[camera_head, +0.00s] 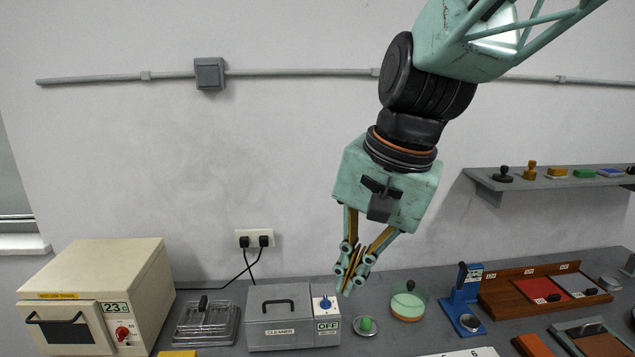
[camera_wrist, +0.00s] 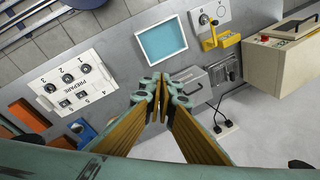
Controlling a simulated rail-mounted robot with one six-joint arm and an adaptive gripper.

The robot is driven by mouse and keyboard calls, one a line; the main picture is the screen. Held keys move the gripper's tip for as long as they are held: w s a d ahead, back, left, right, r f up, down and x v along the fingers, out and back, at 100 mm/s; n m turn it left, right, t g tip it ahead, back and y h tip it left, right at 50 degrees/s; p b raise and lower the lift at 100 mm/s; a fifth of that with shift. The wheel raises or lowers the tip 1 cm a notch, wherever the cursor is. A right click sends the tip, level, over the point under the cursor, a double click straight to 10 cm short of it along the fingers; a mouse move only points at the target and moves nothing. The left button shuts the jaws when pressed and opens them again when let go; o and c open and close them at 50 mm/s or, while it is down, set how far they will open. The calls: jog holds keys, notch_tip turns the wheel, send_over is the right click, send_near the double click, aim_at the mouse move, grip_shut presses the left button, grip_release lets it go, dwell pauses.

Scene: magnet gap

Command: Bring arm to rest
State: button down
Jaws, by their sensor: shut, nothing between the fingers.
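My gripper (camera_head: 349,280) hangs from my pale green arm in the middle of the head view, above the bench near the cleaner box. Its fingertips are together and nothing shows between them. In the wrist view my gripper (camera_wrist: 160,90) also shows closed and empty, its fingers pointing toward the bench. The fingertips overlap the bench things behind them in the picture, and I cannot tell the exact height.
Right are a blue stand (camera_head: 464,300) and wooden tray (camera_head: 530,301). A shelf (camera_head: 560,180) holds several small items.

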jog(key=s+d+n+t+h+b, duration=0.1)
jog(key=s+d+n, duration=0.1)
jog(key=s+d, duration=0.6)
jog(key=s+d+n+h+b, duration=0.1)
jog(key=s+d+n, duration=0.2)
jog(key=s+d, duration=0.5)
jog(key=s, duration=0.5)
jog(key=shift+t, duration=0.4)
